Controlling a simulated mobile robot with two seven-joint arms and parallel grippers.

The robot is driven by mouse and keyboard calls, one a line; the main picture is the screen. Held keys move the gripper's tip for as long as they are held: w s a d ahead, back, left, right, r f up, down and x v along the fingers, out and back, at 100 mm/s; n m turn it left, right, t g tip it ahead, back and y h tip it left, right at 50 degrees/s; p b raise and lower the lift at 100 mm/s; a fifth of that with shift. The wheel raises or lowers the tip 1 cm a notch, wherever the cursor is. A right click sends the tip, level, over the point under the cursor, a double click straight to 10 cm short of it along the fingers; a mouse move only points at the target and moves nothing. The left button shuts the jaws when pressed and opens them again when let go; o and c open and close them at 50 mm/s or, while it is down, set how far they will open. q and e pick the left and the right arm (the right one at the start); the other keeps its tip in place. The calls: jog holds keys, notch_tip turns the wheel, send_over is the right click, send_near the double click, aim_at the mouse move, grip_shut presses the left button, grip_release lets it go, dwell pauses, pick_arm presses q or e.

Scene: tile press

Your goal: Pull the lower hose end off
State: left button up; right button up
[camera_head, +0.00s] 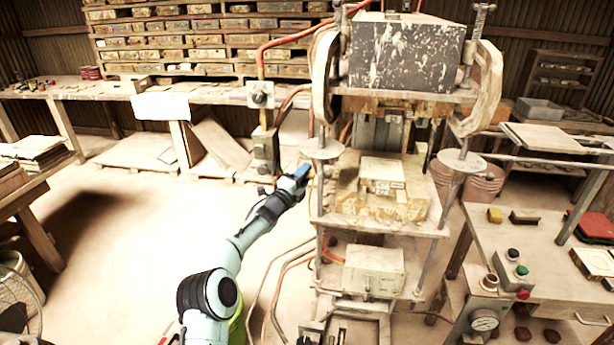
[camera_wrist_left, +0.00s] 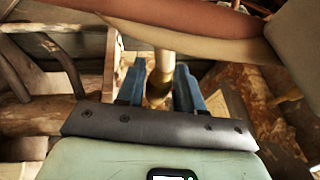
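My left gripper (camera_head: 302,172) reaches to the left side of the tile press (camera_head: 380,195), close to its left column. The left wrist view shows its two blue fingers (camera_wrist_left: 160,88) apart. A tan, brass-like cylindrical piece (camera_wrist_left: 160,72) shows between them; a narrow gap shows beside it, and I cannot tell whether it is the hose end. A thick reddish-brown tube-like band (camera_wrist_left: 190,18) crosses the top of that view. In the head view an orange-red hose (camera_head: 292,38) arches left of the press. The lower hose end is hard to make out behind my gripper. My right gripper is not in view.
Loose hoses (camera_head: 272,290) run on the floor beside the press base. A side table (camera_head: 545,260) with buttons and a gauge is at the right. The floor (camera_head: 150,230) left of my arm is clear.

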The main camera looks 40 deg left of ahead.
pick_arm(q)
jog(key=shift+o, duration=0.8)
jog(key=shift+s+a, duration=0.1)
jog(key=shift+a, duration=0.1)
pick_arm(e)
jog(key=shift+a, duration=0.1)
pick_arm(q)
jog(key=shift+d, duration=0.1)
jog(key=shift+f, duration=0.15)
jog(key=s+d+f+b, duration=0.1)
jog(key=s+f+b, duration=0.1)
jog(key=s+b, duration=0.5)
jog(key=s, duration=0.6)
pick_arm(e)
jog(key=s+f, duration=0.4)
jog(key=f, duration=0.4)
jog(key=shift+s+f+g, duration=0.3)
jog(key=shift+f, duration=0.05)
pick_arm(q)
jog(key=shift+d+f, duration=0.1)
jog(key=shift+f, duration=0.05)
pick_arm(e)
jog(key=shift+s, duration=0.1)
